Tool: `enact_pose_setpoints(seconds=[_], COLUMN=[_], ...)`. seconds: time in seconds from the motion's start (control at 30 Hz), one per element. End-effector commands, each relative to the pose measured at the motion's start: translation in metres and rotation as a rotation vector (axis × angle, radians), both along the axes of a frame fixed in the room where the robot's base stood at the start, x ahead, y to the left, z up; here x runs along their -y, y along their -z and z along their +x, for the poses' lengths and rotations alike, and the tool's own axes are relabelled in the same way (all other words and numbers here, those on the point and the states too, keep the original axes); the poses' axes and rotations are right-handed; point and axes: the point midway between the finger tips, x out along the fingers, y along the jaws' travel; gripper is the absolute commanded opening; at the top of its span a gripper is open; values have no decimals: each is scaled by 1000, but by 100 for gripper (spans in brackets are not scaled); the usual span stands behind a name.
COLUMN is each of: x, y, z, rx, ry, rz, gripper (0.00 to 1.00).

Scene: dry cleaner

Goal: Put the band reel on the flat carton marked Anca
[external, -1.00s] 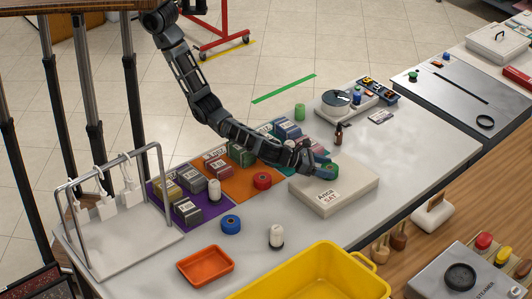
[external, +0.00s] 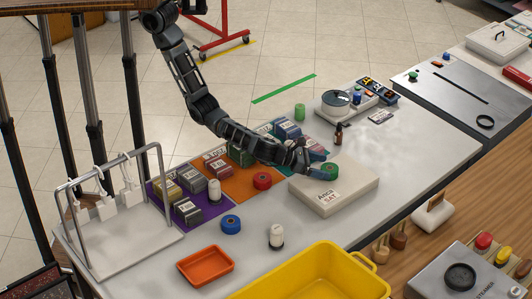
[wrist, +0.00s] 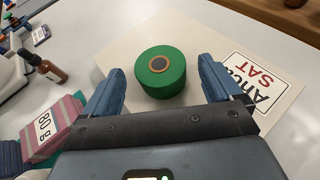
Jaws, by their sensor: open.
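The green band reel (external: 331,171) lies flat on the white carton (external: 345,195) marked "Anca SAT", near its far left edge. In the wrist view the reel (wrist: 160,72) sits upright on its base, its round top with a brown-rimmed hole facing up. My gripper (external: 318,170) is open beside the reel. In the wrist view its two blue fingers (wrist: 163,85) stand either side of the reel's near part, with a gap on each side. The carton's label (wrist: 250,80) is right of the right finger, partly covered by it.
A red reel (external: 262,181) and a blue reel (external: 231,224) lie to the left. Labelled bundles (external: 188,211) stand on coloured mats left of the carton. A dark bottle (external: 338,134) stands behind it. A yellow crate (external: 318,280) is in front.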

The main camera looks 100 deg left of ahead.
Motion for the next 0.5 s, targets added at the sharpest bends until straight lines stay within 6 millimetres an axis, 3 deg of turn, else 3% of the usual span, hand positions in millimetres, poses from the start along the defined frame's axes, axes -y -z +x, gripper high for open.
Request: enact_pose_setpoints(seconds=[0.3,0.5], x=[10,13], y=[-25,-35], z=[-60,-85], rx=[0,0], ry=[1,0], rz=[-2,-1], gripper=[92,92])
